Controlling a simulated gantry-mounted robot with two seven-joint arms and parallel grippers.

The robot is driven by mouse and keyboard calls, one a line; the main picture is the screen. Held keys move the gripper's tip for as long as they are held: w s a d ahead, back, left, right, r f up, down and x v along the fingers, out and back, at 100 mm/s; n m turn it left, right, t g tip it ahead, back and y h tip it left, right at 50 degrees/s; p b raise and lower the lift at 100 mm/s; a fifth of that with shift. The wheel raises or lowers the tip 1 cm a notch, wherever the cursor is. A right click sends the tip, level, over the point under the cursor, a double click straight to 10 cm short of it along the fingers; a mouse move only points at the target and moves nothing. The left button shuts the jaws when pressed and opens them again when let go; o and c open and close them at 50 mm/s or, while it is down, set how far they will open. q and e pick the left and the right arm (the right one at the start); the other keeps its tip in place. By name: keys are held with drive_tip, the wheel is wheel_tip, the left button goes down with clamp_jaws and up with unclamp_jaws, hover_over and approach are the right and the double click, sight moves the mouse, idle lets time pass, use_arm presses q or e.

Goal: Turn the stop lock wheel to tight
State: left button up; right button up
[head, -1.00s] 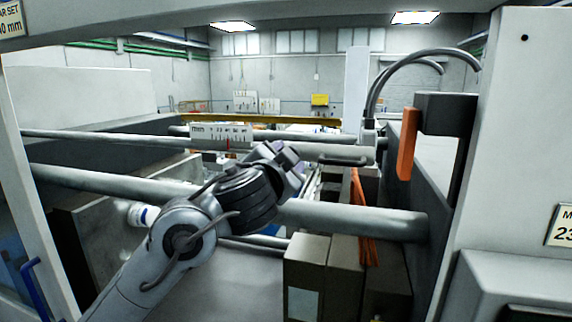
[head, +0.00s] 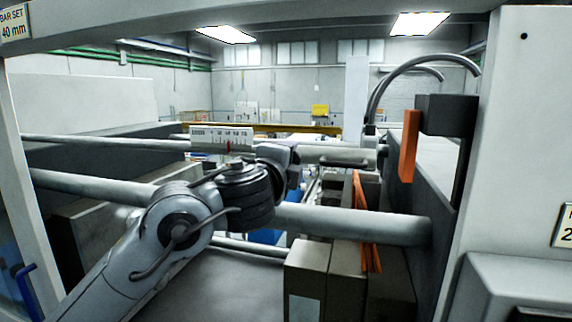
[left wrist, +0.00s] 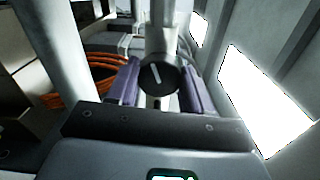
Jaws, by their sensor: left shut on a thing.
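The stop lock wheel (left wrist: 160,75) is a round black knob with a white line across its face, on the end of a pale post in the left wrist view. The line stands near upright, tilted a little. My left gripper (left wrist: 159,84) has its purple fingers on either side of the knob and is shut on it. In the head view my left gripper (head: 285,158) is at the far bar, right of the scale; the wheel is hidden there by my wrist. My right gripper is not in view.
A white scale (head: 221,138) with a red pointer sits on the far bar. A thick near bar (head: 350,221) crosses behind my left arm. Brown boxes (head: 307,275) with orange bands stand below right. An orange block (head: 409,146) hangs at the right. A sign (head: 14,21) reads "BAR SET 40 mm".

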use_arm(q)
drive_tip(key=shift+m+b, duration=0.85)
drive_tip(key=shift+m, duration=4.15)
drive_tip(key=o, duration=1)
drive_tip(key=shift+o, duration=0.2)
drive_tip(key=shift+r, duration=0.1)
drive_tip(key=b+v, duration=0.3)
drive_tip(key=v, duration=0.8)
